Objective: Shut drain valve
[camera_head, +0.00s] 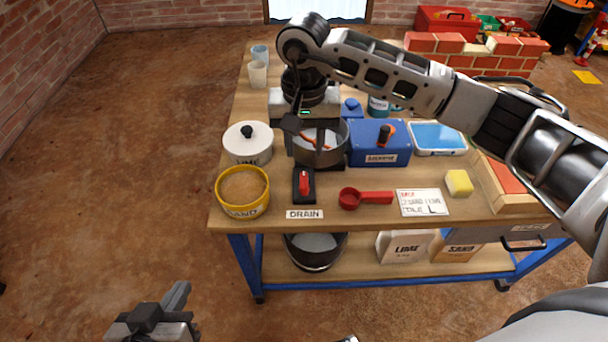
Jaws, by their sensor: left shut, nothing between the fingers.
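The drain valve is a red lever (304,182) on a black base at the front of the workbench, behind a white DRAIN label (304,214). The lever points front to back. My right gripper (308,142) hangs over the steel pot (326,157) just behind the valve, apart from the lever. Dark parts overlap there, and I cannot tell whether its fingers are open or shut. My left gripper (178,296) is shut and empty, low in front of the bench to the left, far from the valve. A dark bucket (314,252) stands on the lower shelf below the valve.
Left of the valve are a yellow SAND tub (242,192) and a white lidded LIME pot (247,148). Right of it lie a red scoop (366,198), a written card (422,203) and a yellow sponge (459,183). A blue box (380,148) stands behind. The floor at left is clear.

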